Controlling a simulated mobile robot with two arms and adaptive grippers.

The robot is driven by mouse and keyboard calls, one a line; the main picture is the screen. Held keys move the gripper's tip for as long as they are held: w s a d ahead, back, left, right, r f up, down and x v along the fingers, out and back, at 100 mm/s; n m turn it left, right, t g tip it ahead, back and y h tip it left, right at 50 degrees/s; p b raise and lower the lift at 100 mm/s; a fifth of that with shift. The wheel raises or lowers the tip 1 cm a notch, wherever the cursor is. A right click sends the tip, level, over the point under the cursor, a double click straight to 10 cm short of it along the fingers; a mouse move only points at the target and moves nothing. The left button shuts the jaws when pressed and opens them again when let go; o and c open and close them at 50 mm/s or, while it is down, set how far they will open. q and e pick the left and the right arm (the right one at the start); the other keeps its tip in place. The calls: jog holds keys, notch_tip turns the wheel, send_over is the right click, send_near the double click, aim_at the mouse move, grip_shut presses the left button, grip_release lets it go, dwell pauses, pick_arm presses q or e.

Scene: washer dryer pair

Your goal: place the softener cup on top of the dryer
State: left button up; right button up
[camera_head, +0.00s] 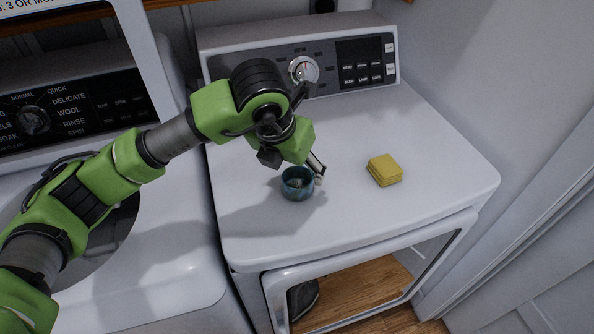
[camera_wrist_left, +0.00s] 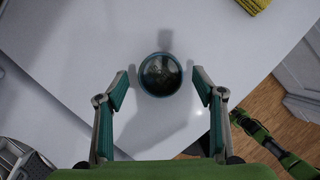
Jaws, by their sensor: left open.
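The softener cup (camera_head: 297,184) is a small round blue-teal cup, upright on the white top of the dryer (camera_head: 440,185), left of the middle and toward the front. In the left wrist view the cup (camera_wrist_left: 161,74) is seen from above with a dark inside. My left gripper (camera_head: 312,172) is just above and beside the cup. In the left wrist view its two fingers (camera_wrist_left: 161,88) are spread, one on each side of the cup, with gaps between them and its wall.
A yellow stack of sponges or cloths (camera_head: 384,170) lies on the dryer right of the cup. The washer (camera_head: 150,270) stands to the left. The dryer's control panel (camera_head: 330,66) rises at the back. The dryer's front door frame (camera_head: 375,275) shows below its front edge. The right part of the top is clear.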

pick_arm(q)
jog(key=b+v, duration=0.1)
jog(key=v, duration=0.9)
